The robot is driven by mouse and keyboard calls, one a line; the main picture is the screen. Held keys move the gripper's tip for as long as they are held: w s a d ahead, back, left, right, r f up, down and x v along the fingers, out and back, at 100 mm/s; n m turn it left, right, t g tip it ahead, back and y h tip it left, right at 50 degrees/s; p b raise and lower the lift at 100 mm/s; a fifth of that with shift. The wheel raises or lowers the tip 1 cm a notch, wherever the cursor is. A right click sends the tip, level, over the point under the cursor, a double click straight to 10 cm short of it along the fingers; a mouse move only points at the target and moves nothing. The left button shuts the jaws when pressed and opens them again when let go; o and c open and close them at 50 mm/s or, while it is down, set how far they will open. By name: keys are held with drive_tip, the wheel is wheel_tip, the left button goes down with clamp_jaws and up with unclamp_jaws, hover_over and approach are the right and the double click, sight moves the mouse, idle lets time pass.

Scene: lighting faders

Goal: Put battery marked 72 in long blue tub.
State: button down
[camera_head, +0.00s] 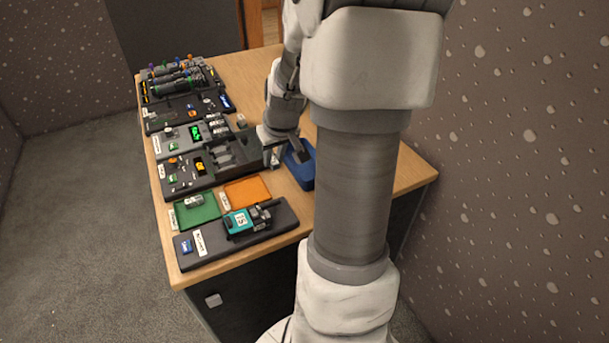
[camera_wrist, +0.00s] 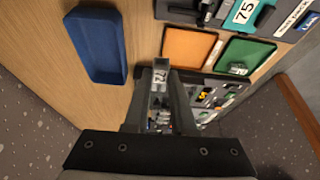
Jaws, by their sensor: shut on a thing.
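My gripper (camera_wrist: 160,92) is shut on a small grey battery (camera_wrist: 160,76) with a white label that reads 72. In the head view my gripper (camera_head: 274,158) hangs over the table just left of the long blue tub; the battery is hard to make out there. The long blue tub (camera_wrist: 96,76) lies left of the battery in the wrist view, and its visible inside looks empty. In the head view the tub (camera_head: 308,181) is partly hidden behind my arm.
An orange tray (camera_head: 247,192) looks empty; a green tray (camera_head: 205,214) holds a small item. A teal device (camera_head: 238,222) on a dark base stands at the front. Dark panels with controls (camera_head: 190,170) fill the left side.

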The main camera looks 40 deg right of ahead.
drive_tip(key=w+d+f+b, duration=0.1)
drive_tip(key=d+f, duration=0.1)
drive_tip(key=d, duration=0.2)
drive_tip(key=w+d+f+b, duration=0.1)
drive_tip(key=d+f, duration=0.2)
drive_tip(key=d, duration=0.2)
drive_tip(key=w+d+f+b, duration=0.1)
drive_tip(key=d+f, duration=0.1)
drive_tip(key=d, duration=0.2)
drive_tip(key=shift+d+f, duration=0.3)
drive_tip(key=shift+f, duration=0.05)
drive_tip(key=shift+f+b, duration=0.75)
drive_tip(key=shift+f, duration=1.25)
drive_tip(key=shift+f, duration=0.2)
drive_tip(key=c, duration=0.7)
unclamp_jaws()
drive_tip(key=shift+c, duration=0.2)
drive_tip(key=shift+r, duration=0.2)
